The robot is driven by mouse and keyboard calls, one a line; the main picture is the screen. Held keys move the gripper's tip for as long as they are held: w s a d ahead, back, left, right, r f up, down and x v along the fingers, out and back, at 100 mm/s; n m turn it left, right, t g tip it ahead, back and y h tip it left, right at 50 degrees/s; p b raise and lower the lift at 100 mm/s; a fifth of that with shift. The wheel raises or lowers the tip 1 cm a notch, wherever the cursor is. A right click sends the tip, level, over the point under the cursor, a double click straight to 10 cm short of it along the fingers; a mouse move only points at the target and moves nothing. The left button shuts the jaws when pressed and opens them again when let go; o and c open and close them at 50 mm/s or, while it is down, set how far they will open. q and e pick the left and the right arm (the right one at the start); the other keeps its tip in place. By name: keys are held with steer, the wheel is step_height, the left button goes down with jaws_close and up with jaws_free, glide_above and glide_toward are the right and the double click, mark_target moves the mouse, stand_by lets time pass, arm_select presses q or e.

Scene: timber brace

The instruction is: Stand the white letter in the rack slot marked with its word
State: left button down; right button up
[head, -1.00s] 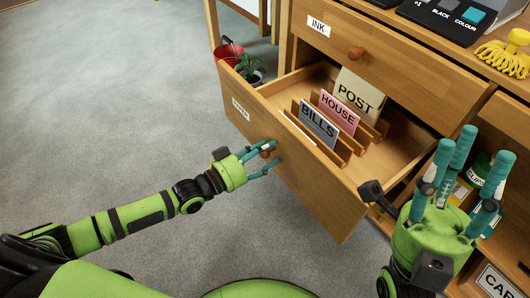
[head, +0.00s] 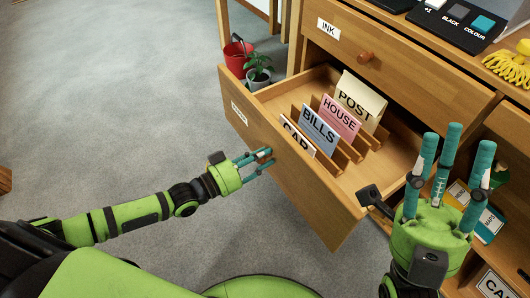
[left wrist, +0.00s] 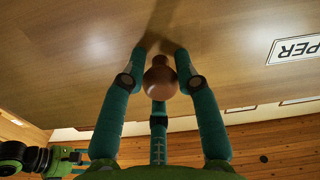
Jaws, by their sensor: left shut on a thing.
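The open PAPER drawer (head: 290,170) holds a wooden rack (head: 352,152) with upright cards reading POST (head: 358,98), HOUSE (head: 340,118), BILLS (head: 319,130) and a white CAR card (head: 298,138), partly hidden by the drawer front. A white sheet reading CAR (head: 496,284) shows at the bottom right, cut off by the frame; I cannot tell whether it is the letter or a label. My left gripper (head: 262,157) is shut on the round drawer knob (left wrist: 160,82). My right gripper (head: 458,150) is open, empty, fingers up, right of the drawer.
The INK drawer (head: 385,65) above is shut. A device with COLOUR and BLACK buttons (head: 462,20) and a yellow coiled thing (head: 510,65) are on the desk top. A red bucket (head: 237,58) and potted plant (head: 258,70) stand behind the drawer. The grey floor at left is clear.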

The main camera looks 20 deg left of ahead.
arm_select(q)
steer(key=shift+s+f, duration=0.1)
steer(key=shift+f, duration=0.15)
steer(key=c, duration=0.9)
jaws_free()
steer(key=v, duration=1.2)
